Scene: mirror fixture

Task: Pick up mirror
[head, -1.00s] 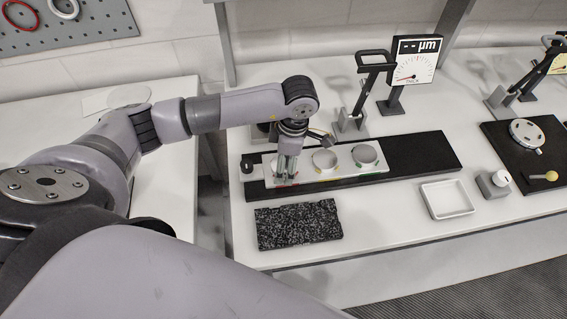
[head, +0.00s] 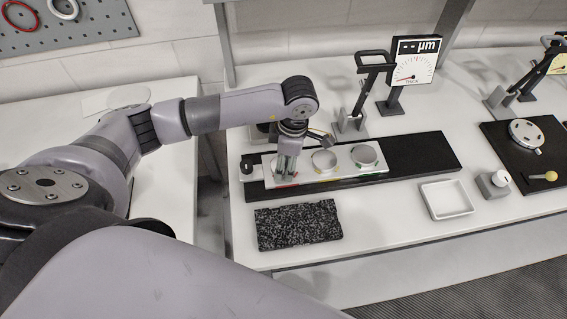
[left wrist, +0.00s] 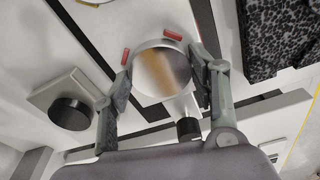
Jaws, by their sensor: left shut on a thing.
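The mirror (left wrist: 162,72) is a round, shiny disc, seen between the two fingers in the left wrist view. My left gripper (left wrist: 160,75) is shut on it, one finger at each side of its rim. In the head view my left gripper (head: 286,172) points down over the left end of the pale fixture plate (head: 345,172), and its fingers mostly hide the mirror there. I cannot tell whether the mirror still touches the plate. Red marks (left wrist: 173,36) lie beside the mirror. My right gripper is not in view.
Two round seats (head: 324,160) show on the plate, right of my gripper. The plate lies on a black base (head: 425,155). A speckled dark slab (head: 298,225) and a white tray (head: 447,199) lie in front. A gauge (head: 413,70) and a handled stand (head: 352,122) rise behind.

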